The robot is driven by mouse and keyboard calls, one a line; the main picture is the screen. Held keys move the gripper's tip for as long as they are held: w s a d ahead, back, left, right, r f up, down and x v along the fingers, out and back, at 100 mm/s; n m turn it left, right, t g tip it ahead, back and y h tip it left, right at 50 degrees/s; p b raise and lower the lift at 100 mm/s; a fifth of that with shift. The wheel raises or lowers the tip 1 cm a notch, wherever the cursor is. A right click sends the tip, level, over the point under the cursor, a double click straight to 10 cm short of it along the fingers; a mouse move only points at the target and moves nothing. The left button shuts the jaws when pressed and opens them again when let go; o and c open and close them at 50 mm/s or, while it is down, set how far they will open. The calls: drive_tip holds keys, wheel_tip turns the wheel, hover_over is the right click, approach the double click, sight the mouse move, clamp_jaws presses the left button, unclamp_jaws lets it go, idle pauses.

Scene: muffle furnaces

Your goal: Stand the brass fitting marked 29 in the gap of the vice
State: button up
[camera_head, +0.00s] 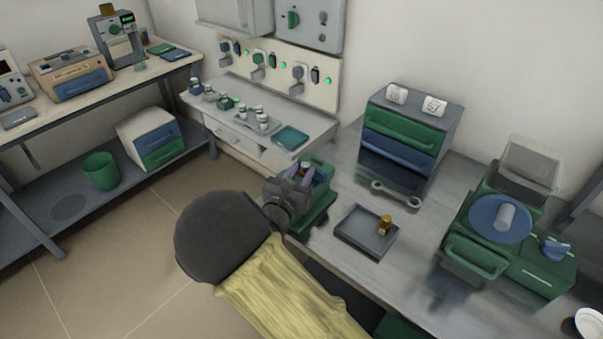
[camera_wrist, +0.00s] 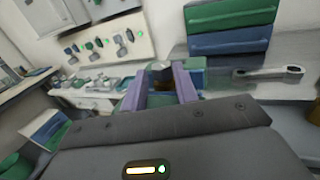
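The vice (camera_head: 317,205) is green and stands at the bench's left front corner; part of it also shows behind the fingers in the wrist view (camera_wrist: 198,77). My gripper (camera_head: 300,174) is over the vice. In the wrist view, its purple fingers (camera_wrist: 161,78) flank a brass fitting with a grey top (camera_wrist: 161,72) and seem to touch it on both sides. That fitting stands roughly upright at the vice; its number and whether it rests in the gap are hidden. Another brass fitting (camera_head: 385,225) stands in a dark tray (camera_head: 352,240); its marking is unreadable.
A drawer cabinet (camera_head: 410,132) stands behind the vice, with a wrench (camera_head: 396,194) in front. A green and blue machine (camera_head: 500,220) stands to the right. A white side bench (camera_head: 225,125) with jars and a teal tray (camera_head: 291,138) is behind left. Bench between tray and machine is clear.

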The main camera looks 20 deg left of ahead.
drive_tip(key=shift+s+d+f, duration=0.1)
drive_tip(key=shift+d+f, duration=0.1)
drive_tip(key=shift+f, duration=0.25)
drive_tip(key=shift+s+d+f, duration=0.1)
drive_tip(key=shift+d+f, duration=0.05)
drive_tip(key=shift+f, duration=0.25)
drive_tip(key=shift+r, duration=0.3)
drive_tip(key=s+a+r, duration=0.1)
drive_tip(key=s, duration=1)
drive_tip(key=shift+s+a, duration=0.2)
drive_tip(key=shift+s, duration=0.05)
drive_tip(key=shift+d+r, duration=0.1)
drive_tip(key=shift+r, duration=0.05)
